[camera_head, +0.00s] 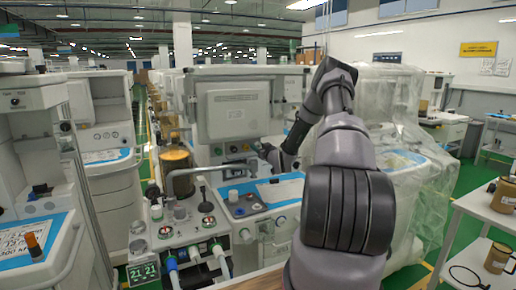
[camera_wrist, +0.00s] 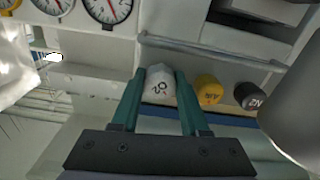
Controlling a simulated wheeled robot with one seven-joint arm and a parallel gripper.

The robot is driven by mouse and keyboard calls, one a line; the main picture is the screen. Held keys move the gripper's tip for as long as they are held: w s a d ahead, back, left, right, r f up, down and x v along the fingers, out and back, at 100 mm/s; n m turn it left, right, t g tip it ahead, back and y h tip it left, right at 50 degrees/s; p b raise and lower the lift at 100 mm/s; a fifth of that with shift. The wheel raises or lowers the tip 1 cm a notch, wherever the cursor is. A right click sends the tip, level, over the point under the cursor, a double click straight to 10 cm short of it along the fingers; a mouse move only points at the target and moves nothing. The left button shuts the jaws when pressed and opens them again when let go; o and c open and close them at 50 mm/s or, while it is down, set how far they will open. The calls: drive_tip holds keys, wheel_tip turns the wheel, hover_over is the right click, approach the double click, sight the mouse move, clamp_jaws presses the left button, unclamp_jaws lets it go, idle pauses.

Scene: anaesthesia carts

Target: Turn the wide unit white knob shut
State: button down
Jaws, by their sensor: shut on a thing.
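The white knob (camera_wrist: 159,86), with dark lettering on its face, sits between the two teal fingers of my gripper (camera_wrist: 160,76) in the wrist view. The fingers are shut on its sides. A yellow knob (camera_wrist: 208,90) and a black knob (camera_wrist: 248,96) are to its right on the same panel, apart from the fingers. In the head view, my arm reaches to the front of the wide unit (camera_head: 232,108), below its grey screen housing. I cannot make out the white knob there.
Round gauges (camera_wrist: 108,8) and a grey rail (camera_wrist: 210,50) are near the knobs. A blue-topped work surface (camera_head: 285,190) and an amber canister (camera_head: 177,172) are close to my arm. Clear plastic sheeting (camera_head: 410,130) covers the right side. A side table (camera_head: 490,210) holds brown jars.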

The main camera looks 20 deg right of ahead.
drive_tip(key=m, duration=0.5)
drive_tip(key=shift+f+m, duration=0.15)
drive_tip(key=shift+m, duration=2.35)
drive_tip(key=c, duration=0.7)
unclamp_jaws()
drive_tip(key=shift+s, duration=0.1)
drive_tip(key=s, duration=1)
drive_tip(key=shift+s+d, duration=0.15)
drive_tip(key=shift+s, duration=0.2)
